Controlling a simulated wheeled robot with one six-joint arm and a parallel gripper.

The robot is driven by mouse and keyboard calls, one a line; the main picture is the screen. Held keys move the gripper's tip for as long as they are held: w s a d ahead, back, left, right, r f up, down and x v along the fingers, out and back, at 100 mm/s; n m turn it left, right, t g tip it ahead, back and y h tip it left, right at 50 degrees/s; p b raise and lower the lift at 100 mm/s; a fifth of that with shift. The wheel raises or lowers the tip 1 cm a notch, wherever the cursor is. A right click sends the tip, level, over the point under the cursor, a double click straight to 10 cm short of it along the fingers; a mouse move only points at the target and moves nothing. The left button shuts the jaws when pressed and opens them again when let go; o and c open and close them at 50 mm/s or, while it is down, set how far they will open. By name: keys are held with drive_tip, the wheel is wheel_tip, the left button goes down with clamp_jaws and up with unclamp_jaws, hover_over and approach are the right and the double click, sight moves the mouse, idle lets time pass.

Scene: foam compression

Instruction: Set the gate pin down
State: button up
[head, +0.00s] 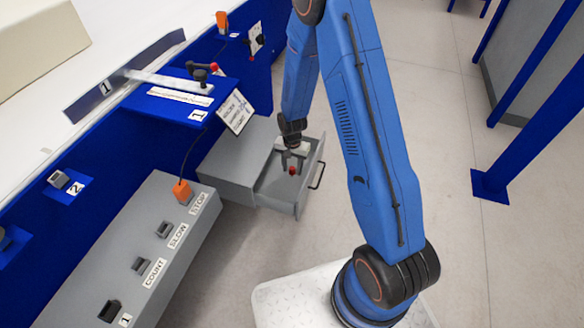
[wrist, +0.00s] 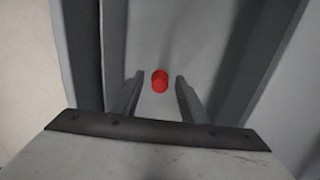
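The gate pin appears to be the small red cylinder (wrist: 160,80), lying or standing on the floor of the open grey drawer (head: 274,188). In the head view it is a small red spot (head: 292,170) just below my gripper. My gripper (head: 293,158) reaches down into the drawer. In the wrist view my gripper (wrist: 159,82) has its two fingers apart, one on each side of the red piece, with a visible gap on both sides. Nothing is seen gripped. Whether more of the pin is hidden beneath the red part, I cannot tell.
The drawer walls stand close around my gripper, with the grey cabinet (head: 235,158) to the left. A blue shelf (head: 180,100) carries another red-tipped part (head: 213,69). Open floor lies right.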

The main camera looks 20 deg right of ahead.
drive_tip(key=shift+r, duration=0.1)
wheel_tip(320, 180, up, 12)
wheel_tip(320, 180, up, 13)
drive_tip(key=n+t, duration=0.1)
drive_tip(key=n, duration=0.1)
hover_over(292, 168)
drive_tip(key=s+d, duration=0.2)
drive_tip(key=s, duration=0.3)
drive_tip(key=s+d+r+n+t, duration=0.2)
drive_tip(key=s+r, duration=0.7)
drive_tip(key=s, duration=0.5)
drive_tip(key=s+d+r+n+t, duration=0.1)
drive_tip(key=s+d+r+n, duration=0.1)
drive_tip(key=s+r, duration=0.8)
drive_tip(key=s+n, duration=0.1)
drive_tip(key=s, duration=0.3)
drive_tip(key=shift+s+d+r+t, duration=0.2)
drive_tip(key=shift+d+r+t, duration=0.1)
drive_tip(key=shift+t, duration=0.1)
